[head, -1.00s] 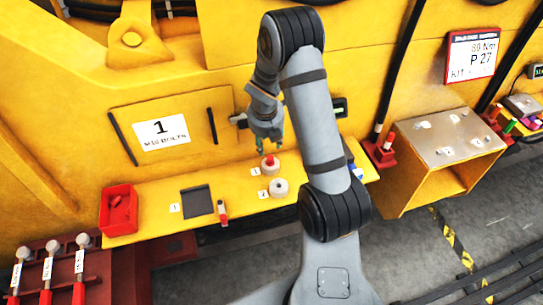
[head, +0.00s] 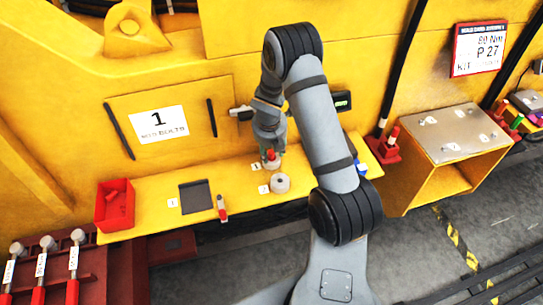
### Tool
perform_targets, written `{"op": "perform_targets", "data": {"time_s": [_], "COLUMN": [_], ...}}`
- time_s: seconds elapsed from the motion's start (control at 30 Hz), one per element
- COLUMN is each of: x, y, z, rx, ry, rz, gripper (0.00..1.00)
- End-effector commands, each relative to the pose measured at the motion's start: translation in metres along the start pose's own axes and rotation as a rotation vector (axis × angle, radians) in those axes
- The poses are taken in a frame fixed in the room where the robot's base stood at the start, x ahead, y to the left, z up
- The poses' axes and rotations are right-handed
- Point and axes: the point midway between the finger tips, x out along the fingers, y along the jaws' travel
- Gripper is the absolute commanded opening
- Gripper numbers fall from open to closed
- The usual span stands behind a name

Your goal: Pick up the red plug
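The red plug (head: 270,154) is small and upright, set in a white round holder (head: 272,165) on the yellow shelf. My gripper (head: 270,153) points down over it, with its fingertips at the plug's sides. The fingers partly hide the plug. I cannot tell whether they touch it or are closed on it. The plug still appears seated at the holder.
A second white round holder (head: 280,184) stands just in front. To the left on the yellow shelf (head: 150,211) are a red-and-white marker-like item (head: 222,208), a dark grey pad (head: 195,197) and a red bin (head: 115,205). A yellow box (head: 440,165) stands at right.

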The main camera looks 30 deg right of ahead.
Motion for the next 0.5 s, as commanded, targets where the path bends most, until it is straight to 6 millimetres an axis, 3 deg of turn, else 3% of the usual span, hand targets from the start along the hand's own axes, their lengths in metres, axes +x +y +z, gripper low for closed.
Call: {"op": "perform_targets", "data": {"time_s": [0.5], "x": [-0.0001], "y": [-0.0001], "z": [-0.0001], "rx": [0.0], "ry": [0.0], "rz": [0.0], "gripper": [0.08]}}
